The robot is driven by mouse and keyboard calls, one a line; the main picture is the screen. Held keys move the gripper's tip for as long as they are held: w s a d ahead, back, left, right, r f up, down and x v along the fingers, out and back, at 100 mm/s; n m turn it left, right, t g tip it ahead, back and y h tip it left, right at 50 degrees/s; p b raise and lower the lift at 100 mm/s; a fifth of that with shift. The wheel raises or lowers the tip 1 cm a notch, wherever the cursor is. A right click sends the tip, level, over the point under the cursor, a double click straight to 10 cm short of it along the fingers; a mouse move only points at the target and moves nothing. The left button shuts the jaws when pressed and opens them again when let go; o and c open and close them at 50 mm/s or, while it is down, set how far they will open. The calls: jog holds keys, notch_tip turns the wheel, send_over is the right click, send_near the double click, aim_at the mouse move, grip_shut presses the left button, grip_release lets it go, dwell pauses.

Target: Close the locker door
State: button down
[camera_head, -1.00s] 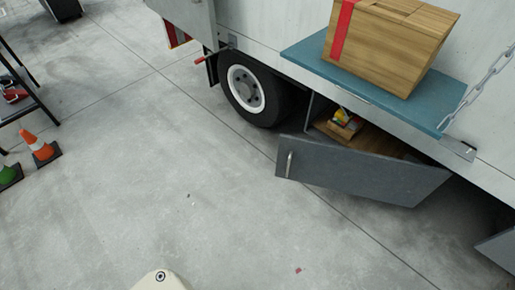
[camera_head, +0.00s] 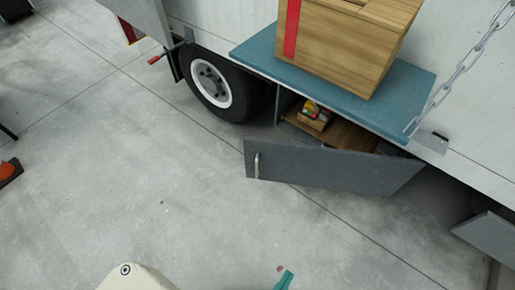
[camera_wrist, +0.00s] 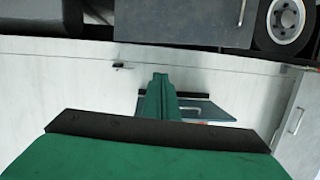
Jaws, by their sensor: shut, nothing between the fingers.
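The grey locker door (camera_head: 330,174) hangs open below the truck's side, swung outward, with a metal handle (camera_head: 257,165) at its left end. Behind it the locker interior (camera_head: 345,133) shows a wooden floor and a small box of colourful items. My green gripper (camera_head: 286,279) shows only its tip at the bottom edge of the head view, in front of the door and apart from it. In the wrist view my gripper (camera_wrist: 160,80) is shut and empty. The door (camera_wrist: 185,22) shows at the top of that view, with its handle (camera_wrist: 241,12).
A blue fold-down shelf (camera_head: 255,52) above the locker carries a wooden crate (camera_head: 340,40) with a red stripe, and a chain (camera_head: 470,60) hangs at its right. A truck wheel (camera_head: 212,85) stands left of the locker. Another grey panel (camera_head: 487,236) juts out at right. The floor before the door is clear.

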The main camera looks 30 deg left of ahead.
jog(key=w+a+f+m+t+y, duration=0.1)
jog(key=w+a+f+m+y, duration=0.1)
jog(key=w+a+f+m, duration=0.35)
jog(key=m+y, duration=0.5)
jog(key=m, duration=0.2)
send_near(254, 148)
jog(key=x, duration=0.6)
jog(key=shift+w+a+f, duration=0.15)
jog(key=shift+w+a, duration=0.05)
jog(key=shift+w, duration=0.1)
